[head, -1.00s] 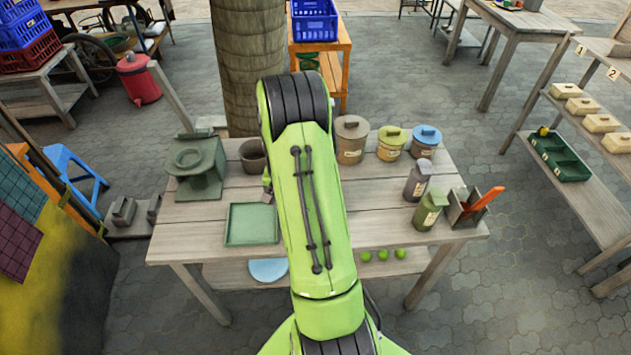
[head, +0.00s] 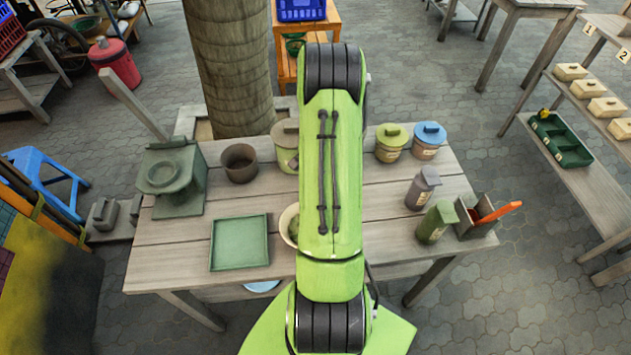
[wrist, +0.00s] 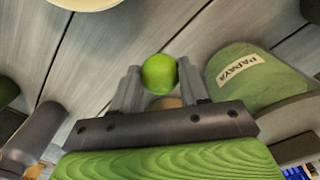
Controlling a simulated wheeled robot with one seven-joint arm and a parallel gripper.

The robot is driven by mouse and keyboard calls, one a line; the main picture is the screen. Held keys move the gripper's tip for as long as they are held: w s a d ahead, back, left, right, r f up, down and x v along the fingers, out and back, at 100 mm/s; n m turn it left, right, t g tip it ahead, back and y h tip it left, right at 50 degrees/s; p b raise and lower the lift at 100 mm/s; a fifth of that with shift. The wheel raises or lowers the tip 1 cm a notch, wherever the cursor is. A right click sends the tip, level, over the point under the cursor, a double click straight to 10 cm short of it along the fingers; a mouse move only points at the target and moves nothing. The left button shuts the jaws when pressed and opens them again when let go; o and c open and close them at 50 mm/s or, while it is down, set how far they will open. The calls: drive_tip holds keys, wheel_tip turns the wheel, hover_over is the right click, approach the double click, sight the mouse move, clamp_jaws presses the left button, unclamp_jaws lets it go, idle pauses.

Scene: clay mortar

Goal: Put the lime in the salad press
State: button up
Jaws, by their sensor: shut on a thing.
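The lime (wrist: 159,74) shows bright green between the two fingers of my gripper (wrist: 160,84) in the wrist view. My gripper is shut on it and holds it above the grey planked table. In the head view my arm hides the gripper and the lime. A grey-green device with a round hollow on top, which looks like the salad press (head: 172,180), stands at the table's left end, with a long pole rising behind it. The gripper is apart from it; it is not in the wrist view.
A green jar labelled PAPAYA (wrist: 255,78) stands close beside the gripper. A brown pot (head: 240,163) stands right of the press, and a square green tray (head: 240,243) lies in front. A pale bowl (head: 287,226) is partly hidden by my arm. Lidded jars (head: 391,143) stand at right.

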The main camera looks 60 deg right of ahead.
wheel_tip(320, 180, down, 4)
drive_tip(key=shift+w+d+f+b, duration=0.1)
drive_tip(key=shift+f+b, duration=0.1)
drive_tip(key=shift+b, duration=0.1)
drive_tip(key=shift+f, duration=0.2)
drive_tip(key=o, duration=1.1)
drive_tip(key=shift+o, duration=0.2)
